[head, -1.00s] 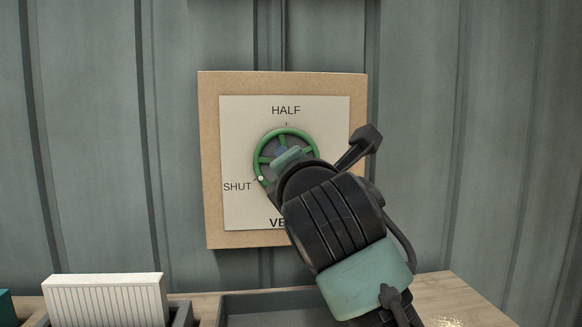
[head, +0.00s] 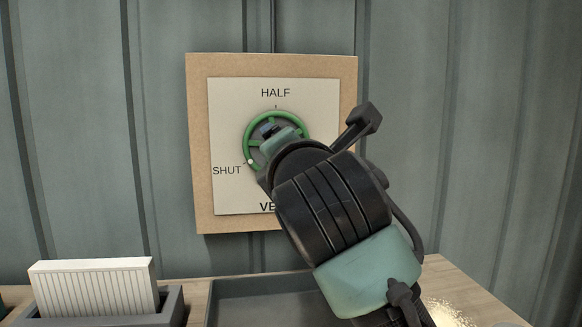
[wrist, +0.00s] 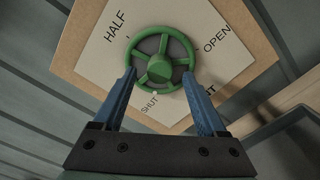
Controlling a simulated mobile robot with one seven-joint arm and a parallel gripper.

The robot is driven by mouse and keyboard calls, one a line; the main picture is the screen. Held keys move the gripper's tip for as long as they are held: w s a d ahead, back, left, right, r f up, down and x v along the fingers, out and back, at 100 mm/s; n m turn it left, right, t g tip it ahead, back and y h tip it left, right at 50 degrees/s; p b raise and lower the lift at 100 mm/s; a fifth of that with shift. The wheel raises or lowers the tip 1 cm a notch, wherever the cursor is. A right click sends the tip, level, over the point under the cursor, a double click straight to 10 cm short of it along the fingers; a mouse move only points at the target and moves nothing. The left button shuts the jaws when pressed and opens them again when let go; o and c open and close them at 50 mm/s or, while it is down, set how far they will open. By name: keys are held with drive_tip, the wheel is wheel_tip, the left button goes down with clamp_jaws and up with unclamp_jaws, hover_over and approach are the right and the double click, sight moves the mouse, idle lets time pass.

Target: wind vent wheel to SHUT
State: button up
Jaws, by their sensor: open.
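The green vent wheel (head: 305,124) is mounted on a pale plate, with HALF above it and SHUT at its lower left. Its white dot (head: 250,161) sits beside the SHUT mark, and in the wrist view the dot (wrist: 155,93) also lies by SHUT. My gripper (head: 268,130) is in front of the wheel and hides its hub and lower right. In the wrist view my gripper (wrist: 160,74) is open, its two blue fingers apart with the wheel beyond and between the tips. Nothing is held. The fingers appear clear of the rim, but contact is hard to tell.
The plate (head: 228,120) sits on a brown board (head: 198,150) against a grey-green ribbed wall (head: 80,130). Below are a dark tray (head: 240,290) and a white ribbed block (head: 95,288) in a grey holder (head: 172,305). OPEN (wrist: 217,40) shows in the wrist view.

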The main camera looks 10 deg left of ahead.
drive_tip(key=b+v, duration=0.3)
drive_tip(key=v, duration=0.7)
drive_tip(key=shift+s+d, duration=0.15)
drive_tip(key=shift+s, duration=0.2)
